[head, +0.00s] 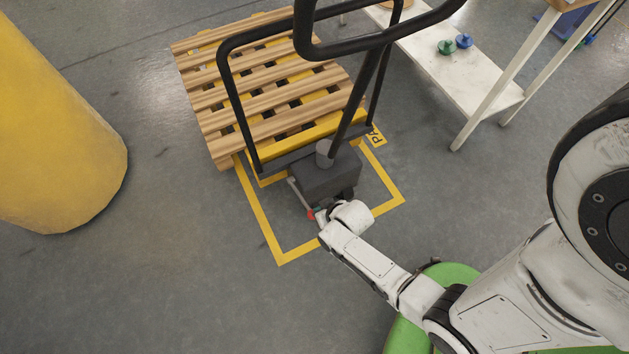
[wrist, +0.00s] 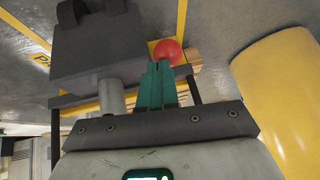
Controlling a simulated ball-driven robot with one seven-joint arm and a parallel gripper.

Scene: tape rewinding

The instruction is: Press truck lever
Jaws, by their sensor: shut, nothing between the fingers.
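The pallet truck's dark body (head: 327,178) stands inside a yellow floor frame, and its dark block (wrist: 98,45) fills the upper left of the wrist view. The lever (head: 298,192) slants down along the block's left side to a red knob (head: 311,214). In the wrist view the red round knob (wrist: 168,51) sits just past my gripper's teal fingertips (wrist: 157,72). My fingers are together and empty. They overlap the knob's lower edge in the picture; I cannot tell whether they touch it. In the head view my wrist hides most of the gripper.
A wooden pallet (head: 240,118) lies behind the truck. The truck's black handle frame (head: 232,100) rises above it. A yellow pillar (head: 60,130) stands at left, and a white shelf table (head: 470,85) at upper right. The floor at lower left is clear.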

